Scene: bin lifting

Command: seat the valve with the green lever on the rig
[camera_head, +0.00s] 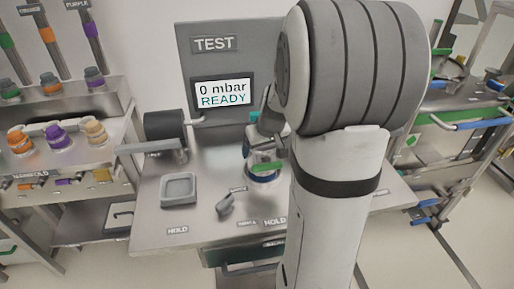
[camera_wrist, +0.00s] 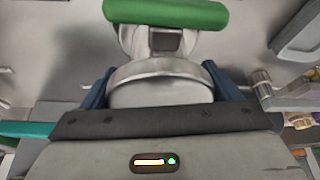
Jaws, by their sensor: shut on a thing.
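The valve with the green lever (camera_head: 266,167) is at the middle of the test bench in the head view, beside my arm. In the wrist view its pale round body (camera_wrist: 160,84) is between my two blue fingers, with the green lever (camera_wrist: 165,13) at the top edge. My gripper (camera_wrist: 160,88) is shut on the valve body; in the head view the gripper (camera_head: 268,130) is partly hidden by my arm. A blue ring (camera_head: 264,180) shows just under the valve. I cannot tell whether the valve rests in the rig (camera_head: 160,222).
Behind stands a grey TEST panel (camera_head: 215,43) with a screen (camera_head: 222,93) reading "0 mbar READY". A grey tray (camera_head: 180,190) and a small dark part (camera_head: 226,205) lie on the bench. The left shelf (camera_head: 80,150) holds several coloured valves.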

